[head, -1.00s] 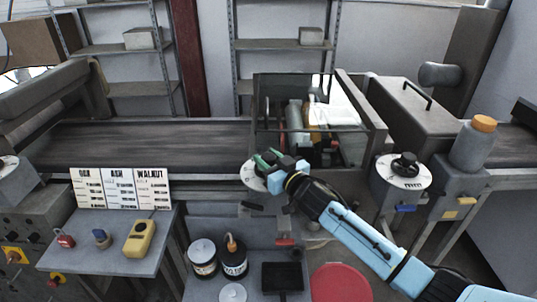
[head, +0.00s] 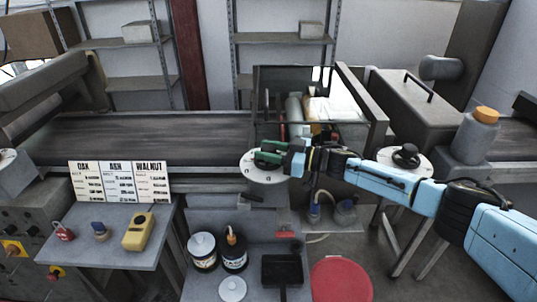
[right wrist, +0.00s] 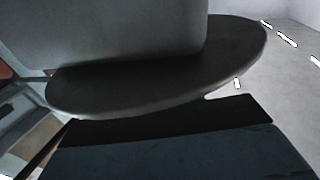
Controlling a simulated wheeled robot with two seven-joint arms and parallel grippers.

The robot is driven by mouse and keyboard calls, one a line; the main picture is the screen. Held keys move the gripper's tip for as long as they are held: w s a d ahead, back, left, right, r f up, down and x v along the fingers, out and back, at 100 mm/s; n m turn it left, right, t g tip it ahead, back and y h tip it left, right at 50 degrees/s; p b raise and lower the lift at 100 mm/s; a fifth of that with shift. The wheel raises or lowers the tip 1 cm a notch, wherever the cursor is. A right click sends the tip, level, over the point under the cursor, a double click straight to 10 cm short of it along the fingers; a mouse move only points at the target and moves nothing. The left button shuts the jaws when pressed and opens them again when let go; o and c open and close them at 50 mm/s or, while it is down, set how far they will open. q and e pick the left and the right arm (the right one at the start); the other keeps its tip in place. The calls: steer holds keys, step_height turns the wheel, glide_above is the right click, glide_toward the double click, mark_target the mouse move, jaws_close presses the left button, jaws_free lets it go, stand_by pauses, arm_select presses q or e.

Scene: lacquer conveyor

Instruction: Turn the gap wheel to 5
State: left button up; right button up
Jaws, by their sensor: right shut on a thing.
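A pale round dial plate (head: 250,174) stands at the front of the conveyor's open box; I take it as the gap wheel. My right gripper (head: 268,155) is over it, its green fingers shut on the wheel's knob, which they mostly hide. The marks on the plate are too small to read, so I cannot tell the setting. In the right wrist view a dark, round-edged disc (right wrist: 160,82) fills the middle, very close. My left gripper is not in view.
A second dial with a black knob (head: 406,156) stands to the right, behind my right arm. A grey bottle with an orange cap (head: 474,140) is further right. Cards (head: 120,182) and a yellow handset (head: 138,232) are on the left table. Cans (head: 202,250) stand below.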

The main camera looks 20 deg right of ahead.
stand_by(0.4)
steer(key=o, duration=1)
steer(key=shift+c, duration=0.2)
steer(key=v, duration=1.3)
steer(key=shift+d+b, duration=0.3)
steer(key=shift+b, duration=0.15)
